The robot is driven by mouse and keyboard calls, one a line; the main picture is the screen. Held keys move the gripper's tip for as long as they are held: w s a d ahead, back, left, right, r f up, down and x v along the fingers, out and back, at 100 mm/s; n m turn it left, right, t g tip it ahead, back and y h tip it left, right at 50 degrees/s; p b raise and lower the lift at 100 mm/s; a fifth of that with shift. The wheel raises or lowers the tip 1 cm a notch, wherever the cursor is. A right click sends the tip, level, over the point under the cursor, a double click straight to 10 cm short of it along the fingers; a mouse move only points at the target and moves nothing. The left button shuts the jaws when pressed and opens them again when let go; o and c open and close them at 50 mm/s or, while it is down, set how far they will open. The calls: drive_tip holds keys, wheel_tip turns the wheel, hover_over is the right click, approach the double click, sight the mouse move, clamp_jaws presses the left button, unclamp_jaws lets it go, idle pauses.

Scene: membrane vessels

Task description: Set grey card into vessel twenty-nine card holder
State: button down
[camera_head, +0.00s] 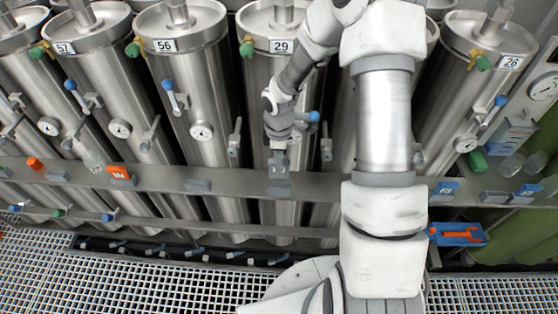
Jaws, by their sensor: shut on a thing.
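Vessel twenty-nine (257,90) is a steel cylinder with a "29" label (281,46) near its top. My gripper (279,160) points down in front of it, just above the rail. It is shut on the small grey card (279,168). Directly below is the grey card holder (279,188) on the rail under vessel twenty-nine. The card is close above or at the holder; card, fingers and holder are similar greys, so I cannot tell whether it is inside. My arm hides much of the vessels to the right.
Blue holders (446,187) and a blue tray with an orange item (458,234) are at right. Valve handles and gauges stick out above the rail.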

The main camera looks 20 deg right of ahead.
sight(279, 177)
drive_tip(key=shift+s+f+b, duration=0.15)
drive_tip(key=shift+f+b, duration=2.45)
drive_tip(key=shift+f, duration=0.85)
drive_tip(key=shift+f, duration=0.2)
drive_tip(key=c, duration=0.7)
unclamp_jaws()
drive_tip(key=shift+o, duration=0.2)
wheel_tip(279, 177, up, 8)
drive_tip(key=shift+f, duration=0.25)
